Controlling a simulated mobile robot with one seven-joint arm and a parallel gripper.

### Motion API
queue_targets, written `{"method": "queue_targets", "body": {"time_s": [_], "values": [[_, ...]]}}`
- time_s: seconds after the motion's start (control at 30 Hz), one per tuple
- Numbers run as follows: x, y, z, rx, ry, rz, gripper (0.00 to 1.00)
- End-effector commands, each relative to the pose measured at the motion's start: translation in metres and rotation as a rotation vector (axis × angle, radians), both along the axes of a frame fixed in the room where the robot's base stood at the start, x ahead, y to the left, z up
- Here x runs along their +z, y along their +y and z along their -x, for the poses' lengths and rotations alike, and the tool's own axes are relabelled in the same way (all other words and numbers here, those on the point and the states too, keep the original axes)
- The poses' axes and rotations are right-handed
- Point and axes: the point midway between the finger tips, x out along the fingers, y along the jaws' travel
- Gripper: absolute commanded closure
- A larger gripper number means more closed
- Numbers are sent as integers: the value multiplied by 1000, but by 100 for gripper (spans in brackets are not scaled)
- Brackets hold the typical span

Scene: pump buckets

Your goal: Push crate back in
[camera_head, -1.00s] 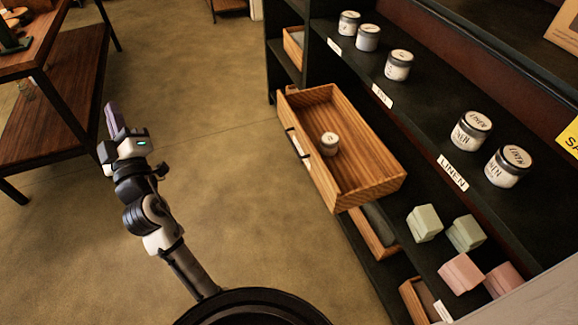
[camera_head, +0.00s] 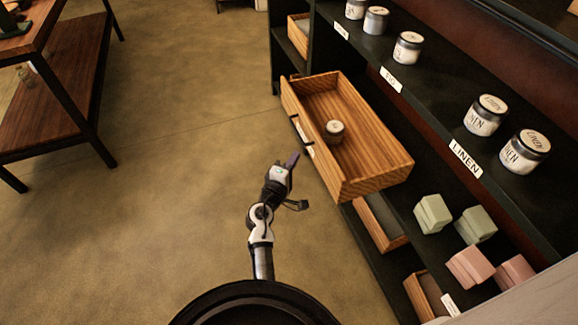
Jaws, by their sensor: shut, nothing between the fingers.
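The wooden crate (camera_head: 378,183) sticks out of the dark shelf unit, well past the shelf edge, with its open top facing up. One small jar (camera_head: 334,131) with a pale lid stands inside it. The crate's front, with a dark handle and a pale label, faces left toward the floor. My gripper (camera_head: 292,160) is shut and empty. It is left of the crate's front, near its lower end, and appears apart from it.
Several jars, such as one (camera_head: 484,115), stand on the shelf above. Other crates (camera_head: 381,222) sit lower. Green and pink blocks (camera_head: 470,267) lie on a lower shelf. A wooden table (camera_head: 52,98) is at the left. The floor (camera_head: 180,200) between is clear.

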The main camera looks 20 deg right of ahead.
Motion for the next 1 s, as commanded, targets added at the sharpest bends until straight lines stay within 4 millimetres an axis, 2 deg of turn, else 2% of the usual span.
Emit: {"method": "queue_targets", "body": {"time_s": [0.1, 0.2, 0.4, 0.57, 1.0], "values": [[2, -19, -20, -1, -1, -1, 100], [3, -33, -33, -2, -1, -1, 100], [1, -59, -31, 0, 0, -1, 100], [1, -67, -32, 1, -1, -1, 100], [0, -70, -32, 2, -2, -2, 100]]}}
